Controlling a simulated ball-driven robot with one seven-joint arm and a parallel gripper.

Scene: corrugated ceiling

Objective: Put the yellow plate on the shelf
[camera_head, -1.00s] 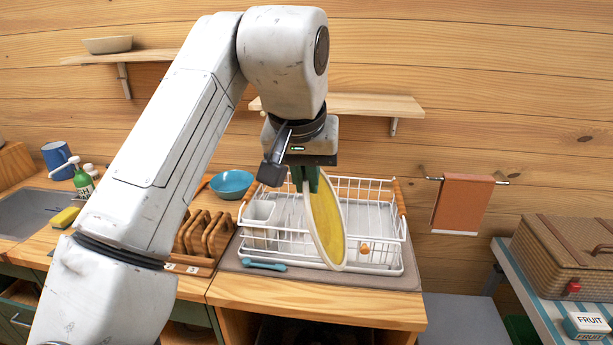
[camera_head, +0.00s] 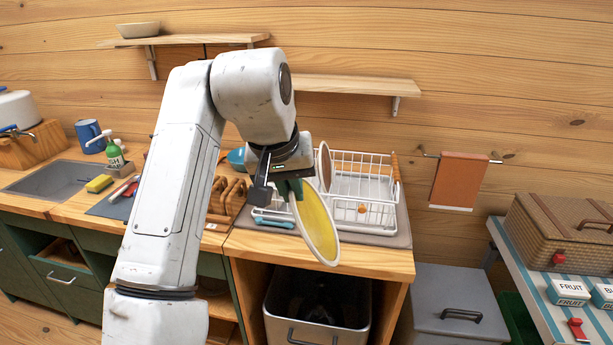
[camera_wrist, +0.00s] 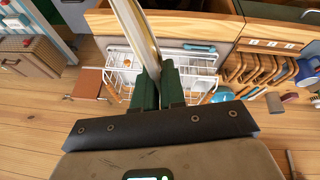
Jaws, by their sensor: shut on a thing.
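The yellow plate (camera_head: 316,222) has a pale rim and is held upright, tilted, in front of the dish rack and over the counter's front part. My gripper (camera_head: 291,187) is shut on its upper edge. In the wrist view the plate (camera_wrist: 138,38) shows edge-on between the green fingers of my gripper (camera_wrist: 157,88). A wooden shelf (camera_head: 350,84) on the wall, above and behind the rack, looks bare, though my arm covers its left end. A second wooden shelf (camera_head: 190,40) at upper left bears a pale bowl (camera_head: 138,29).
The white wire dish rack (camera_head: 365,215) stands on the counter with another plate (camera_head: 325,165) upright in it. A wooden rack (camera_head: 222,205) and a blue bowl (camera_head: 236,158) are left of it. An orange towel (camera_head: 459,180) and a wicker basket (camera_head: 565,232) are at right.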

